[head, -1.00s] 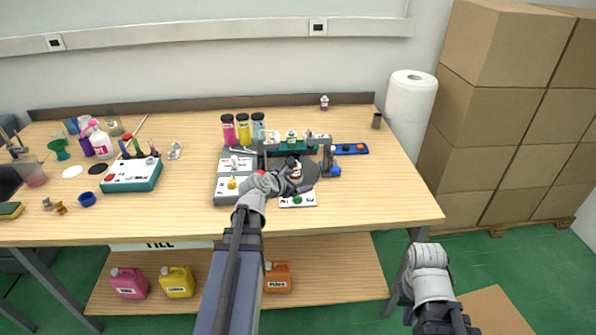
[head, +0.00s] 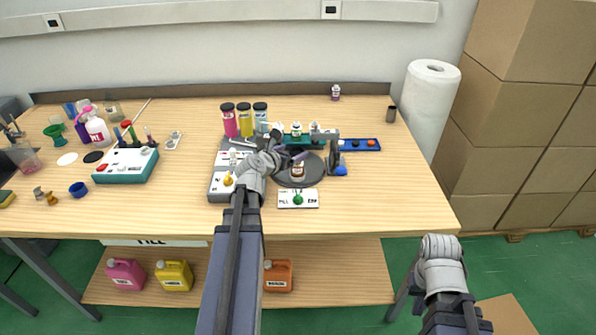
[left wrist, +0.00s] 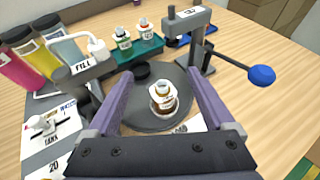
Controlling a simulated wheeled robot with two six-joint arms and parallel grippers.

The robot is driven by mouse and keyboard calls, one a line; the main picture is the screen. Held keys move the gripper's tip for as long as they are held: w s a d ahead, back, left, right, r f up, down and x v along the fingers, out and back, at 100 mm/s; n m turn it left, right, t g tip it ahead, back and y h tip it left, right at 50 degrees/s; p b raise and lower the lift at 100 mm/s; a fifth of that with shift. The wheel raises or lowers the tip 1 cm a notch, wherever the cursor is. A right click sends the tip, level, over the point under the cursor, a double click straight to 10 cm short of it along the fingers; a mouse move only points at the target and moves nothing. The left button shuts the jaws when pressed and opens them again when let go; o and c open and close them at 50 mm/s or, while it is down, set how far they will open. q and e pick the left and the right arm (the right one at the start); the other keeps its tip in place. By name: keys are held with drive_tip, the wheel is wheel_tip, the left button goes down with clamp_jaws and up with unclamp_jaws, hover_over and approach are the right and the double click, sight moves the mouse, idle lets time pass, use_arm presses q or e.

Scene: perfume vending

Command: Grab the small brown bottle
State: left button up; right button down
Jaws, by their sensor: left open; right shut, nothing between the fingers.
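The small brown bottle (head: 297,172) has a pale label and a white neck. It stands upright on the dark round plate (head: 284,177) of the grey station. In the left wrist view the bottle (left wrist: 163,101) shows between my purple fingers, with a gap on both sides. My left gripper (head: 290,154) is open and empty, just behind and above the bottle in the head view. It also shows in the left wrist view (left wrist: 155,82). My right arm is low at the right, and its gripper cannot be seen.
A green rack (left wrist: 138,52) with small bottles stands behind the plate. A press with a blue-knobbed lever (left wrist: 262,75) is right of it. A fill spout (left wrist: 97,48) and pink, yellow and blue bottles are left.

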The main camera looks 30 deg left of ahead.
sight(294, 167)
use_arm(q)
wheel_tip(294, 167, down, 8)
drive_tip(key=b, duration=0.7)
drive_tip(key=shift+r, duration=0.1)
drive_tip(key=shift+w+a, duration=0.1)
drive_tip(key=shift+w, duration=1.1)
drive_tip(key=b+x, duration=0.2)
drive_tip(key=x, duration=0.3)
clamp_jaws()
drive_tip(key=shift+r+p, duration=0.2)
drive_tip(key=shift+p, duration=0.1)
wheel_tip(294, 167, up, 18)
drive_tip(key=p, duration=1.7)
drive_tip(key=shift+f+p, duration=0.15)
drive_tip(key=shift+p, duration=0.15)
